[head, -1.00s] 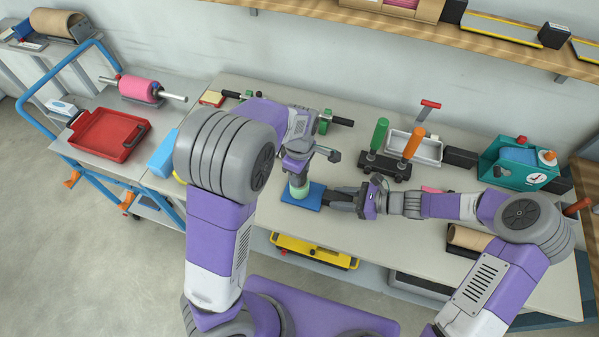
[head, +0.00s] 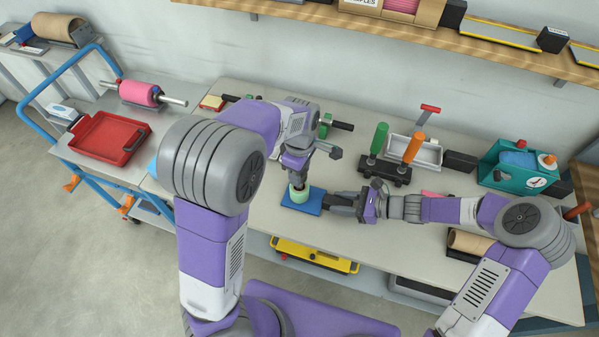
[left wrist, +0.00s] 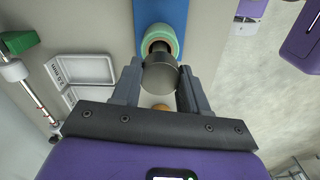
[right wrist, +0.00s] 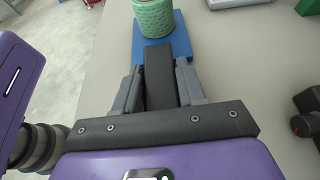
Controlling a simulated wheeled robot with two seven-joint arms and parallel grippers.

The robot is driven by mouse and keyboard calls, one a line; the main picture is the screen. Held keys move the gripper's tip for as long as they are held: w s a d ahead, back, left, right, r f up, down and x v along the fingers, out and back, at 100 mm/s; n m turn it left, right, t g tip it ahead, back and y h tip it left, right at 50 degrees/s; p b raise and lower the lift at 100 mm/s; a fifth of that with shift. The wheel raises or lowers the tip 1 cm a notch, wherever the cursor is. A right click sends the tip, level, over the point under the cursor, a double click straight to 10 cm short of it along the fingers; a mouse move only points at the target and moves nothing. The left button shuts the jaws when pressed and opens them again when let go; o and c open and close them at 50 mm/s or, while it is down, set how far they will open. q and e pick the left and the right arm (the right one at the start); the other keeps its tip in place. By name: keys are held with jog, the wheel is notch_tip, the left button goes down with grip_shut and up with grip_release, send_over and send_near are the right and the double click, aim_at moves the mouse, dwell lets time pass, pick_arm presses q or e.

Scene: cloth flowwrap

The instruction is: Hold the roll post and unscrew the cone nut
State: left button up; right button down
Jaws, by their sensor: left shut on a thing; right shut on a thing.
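A pale green roll (head: 300,196) stands upright on a blue base plate (head: 287,201); the roll also shows in the right wrist view (right wrist: 154,18). My left gripper (head: 298,180) is above the roll, pointing down. In the left wrist view it (left wrist: 158,80) is shut on a dark metal rounded piece, seemingly the cone nut (left wrist: 160,77), in line with the roll's open core. The roll post inside the core is mostly hidden. My right gripper (head: 338,203) lies low beside the roll and is shut on a black bar (right wrist: 160,75) that reaches to the blue plate.
A black stand with green and orange handles (head: 385,172) is right of the grippers. A grey tray (head: 428,155) and a teal box (head: 515,170) are farther right. A cart with a red tray (head: 108,137) stands left.

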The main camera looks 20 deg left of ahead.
pick_arm(q)
jog(key=shift+r, duration=1.4)
pick_arm(e)
jog(key=c, duration=0.6)
grip_release()
